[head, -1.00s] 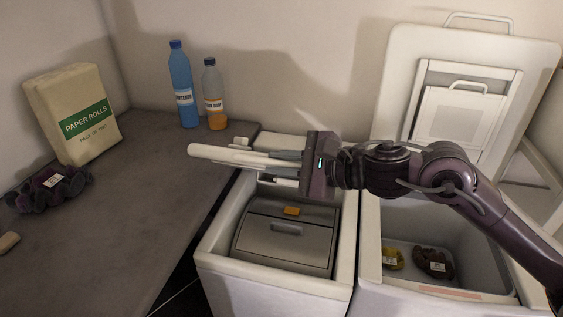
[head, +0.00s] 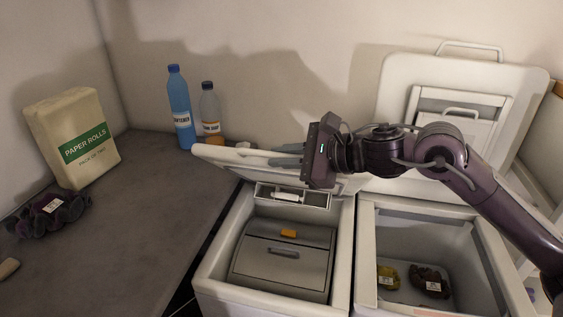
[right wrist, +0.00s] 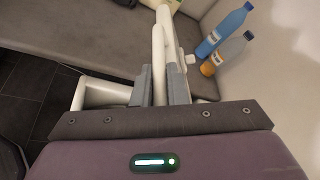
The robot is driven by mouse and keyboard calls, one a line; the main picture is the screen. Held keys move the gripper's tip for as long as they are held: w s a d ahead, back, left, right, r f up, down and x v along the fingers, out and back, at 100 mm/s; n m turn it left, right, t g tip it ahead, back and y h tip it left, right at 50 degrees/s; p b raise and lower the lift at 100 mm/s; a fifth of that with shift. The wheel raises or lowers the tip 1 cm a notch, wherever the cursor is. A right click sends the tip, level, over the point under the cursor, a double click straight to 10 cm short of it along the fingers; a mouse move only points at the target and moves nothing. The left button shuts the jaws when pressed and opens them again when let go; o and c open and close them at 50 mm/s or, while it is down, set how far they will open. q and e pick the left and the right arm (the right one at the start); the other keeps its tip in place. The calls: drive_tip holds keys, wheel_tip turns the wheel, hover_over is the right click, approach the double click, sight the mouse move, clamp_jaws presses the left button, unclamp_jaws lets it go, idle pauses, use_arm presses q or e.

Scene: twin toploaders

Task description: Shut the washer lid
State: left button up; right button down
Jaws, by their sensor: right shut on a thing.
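The washer (head: 210,269) is the left white toploader, with a grey drum (head: 281,267) and orange latch (head: 289,233) inside. Its white lid (head: 222,154) is raised at the back of the opening and shows nearly edge-on, so its exact tilt is hard to read. My right gripper (head: 288,155) is at the lid, pointing left, shut on a white part of it. In the right wrist view the grey fingers (right wrist: 160,85) close around this white piece (right wrist: 159,58); whether it is handle or panel edge is unclear. My left gripper is not in view.
The right toploader (head: 364,262) stands open, its lid (head: 395,82) upright at the back; dark and yellow bundles (head: 430,282) lie inside.

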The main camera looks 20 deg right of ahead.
drive_tip(key=c, duration=1.5)
unclamp_jaws()
drive_tip(key=shift+o, duration=0.2)
drive_tip(key=shift+s+d+f+b, duration=0.1)
drive_tip(key=shift+s+d+b, duration=0.35)
drive_tip(key=shift+b, duration=0.1)
drive_tip(key=b+v, duration=0.6)
drive_tip(key=shift+s+d+r, duration=0.2)
drive_tip(key=shift+d+r, duration=0.05)
drive_tip(key=shift+r, duration=0.05)
drive_tip(key=shift+f, duration=0.1)
